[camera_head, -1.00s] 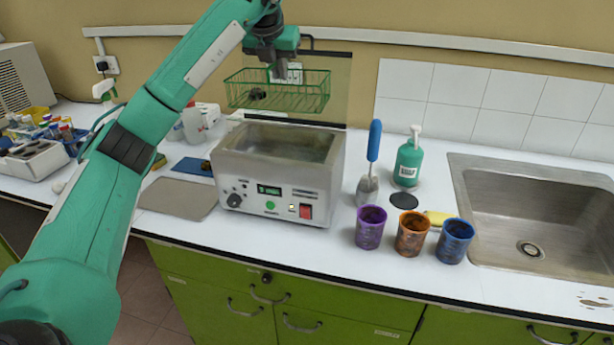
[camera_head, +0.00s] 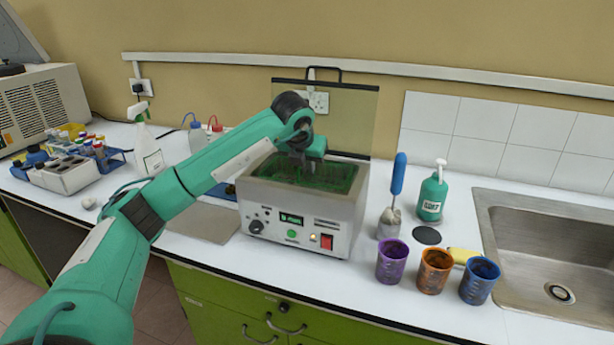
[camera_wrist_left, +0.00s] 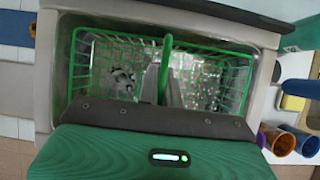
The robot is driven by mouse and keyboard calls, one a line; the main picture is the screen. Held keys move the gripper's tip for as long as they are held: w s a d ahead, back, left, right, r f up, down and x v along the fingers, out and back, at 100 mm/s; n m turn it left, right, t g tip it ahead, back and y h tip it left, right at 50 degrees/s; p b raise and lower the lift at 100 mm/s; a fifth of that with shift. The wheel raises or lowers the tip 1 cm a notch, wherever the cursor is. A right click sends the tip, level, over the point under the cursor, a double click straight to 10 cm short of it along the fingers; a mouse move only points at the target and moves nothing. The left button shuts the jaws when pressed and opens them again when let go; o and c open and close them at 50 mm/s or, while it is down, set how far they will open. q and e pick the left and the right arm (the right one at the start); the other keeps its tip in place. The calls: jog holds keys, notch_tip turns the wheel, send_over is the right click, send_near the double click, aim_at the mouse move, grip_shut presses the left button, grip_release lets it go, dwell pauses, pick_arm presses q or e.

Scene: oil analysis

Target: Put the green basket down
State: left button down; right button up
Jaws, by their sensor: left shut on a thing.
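The green wire basket (camera_head: 327,179) is down inside the open tank of the steel bath (camera_head: 300,212). In the left wrist view the basket (camera_wrist_left: 244,62) fits within the bath's rim (camera_wrist_left: 45,70), with a small dark-and-silver part (camera_wrist_left: 122,80) lying in its left half. My left gripper (camera_head: 303,165) is over the bath. It is shut on the basket's handle (camera_wrist_left: 165,68), which runs up the middle of the wrist view. The basket's underside is hidden, so I cannot tell whether it touches the tank floor. My right gripper does not show.
A glass lid (camera_head: 350,118) stands upright behind the bath. To the right are a blue-handled brush (camera_head: 397,178), a green pump bottle (camera_head: 432,195), purple (camera_head: 392,262), orange (camera_head: 434,271) and blue (camera_head: 478,281) cups, and a sink (camera_head: 545,225). A grey mat (camera_head: 205,222) lies left.

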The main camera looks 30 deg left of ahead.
aim_at(299, 170)
pick_arm(q)
notch_tip(299, 170, down, 3)
jog(key=shift+r, duration=0.15)
jog(key=shift+f, duration=0.4)
jog(key=c, duration=1.6)
grip_release()
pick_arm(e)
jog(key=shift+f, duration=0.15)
